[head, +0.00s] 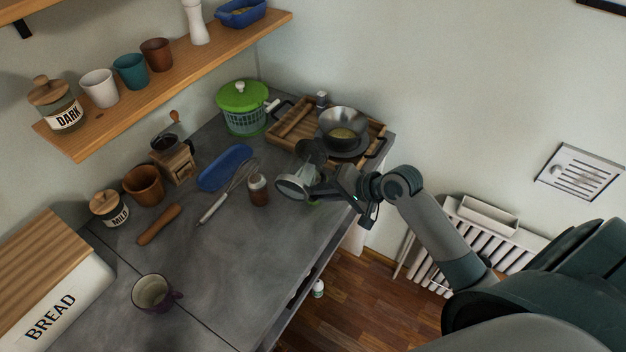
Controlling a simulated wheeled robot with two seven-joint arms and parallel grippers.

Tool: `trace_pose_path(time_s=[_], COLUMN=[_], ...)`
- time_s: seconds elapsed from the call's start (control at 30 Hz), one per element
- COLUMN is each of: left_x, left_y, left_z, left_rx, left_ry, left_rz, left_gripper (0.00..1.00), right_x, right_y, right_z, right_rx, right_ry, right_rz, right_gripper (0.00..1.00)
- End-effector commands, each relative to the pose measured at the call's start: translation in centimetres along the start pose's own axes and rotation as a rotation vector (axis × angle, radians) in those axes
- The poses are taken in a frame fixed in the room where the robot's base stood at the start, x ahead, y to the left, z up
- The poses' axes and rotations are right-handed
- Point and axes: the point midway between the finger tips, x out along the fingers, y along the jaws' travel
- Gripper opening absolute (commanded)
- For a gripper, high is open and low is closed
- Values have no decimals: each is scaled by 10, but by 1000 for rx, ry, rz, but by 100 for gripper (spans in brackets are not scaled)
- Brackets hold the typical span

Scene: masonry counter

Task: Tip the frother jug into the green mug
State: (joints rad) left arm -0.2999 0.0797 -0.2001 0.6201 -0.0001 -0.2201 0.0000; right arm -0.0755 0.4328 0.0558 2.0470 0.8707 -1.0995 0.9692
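My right gripper (304,171) reaches in from the right over the back right part of the counter. A pale, partly see-through thing shows between its dark upper part and a round, light-faced lower part. I cannot tell whether this is the frother jug or whether the gripper holds it. My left gripper is not in view.
A purple mug (152,293) stands front left. The front middle counter is clear.

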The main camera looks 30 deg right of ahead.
Motion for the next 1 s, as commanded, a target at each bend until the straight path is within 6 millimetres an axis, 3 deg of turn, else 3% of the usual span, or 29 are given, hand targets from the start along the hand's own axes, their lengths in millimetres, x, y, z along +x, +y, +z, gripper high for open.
trace_pose_path(time_s=[1.0], left_x=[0], left_y=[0], left_z=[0], left_rx=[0], left_ry=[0], left_rz=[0], left_gripper=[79], right_x=[6], right_y=[8], right_z=[1], right_rx=[36], right_ry=[-27], right_rz=[-10], right_gripper=[0])
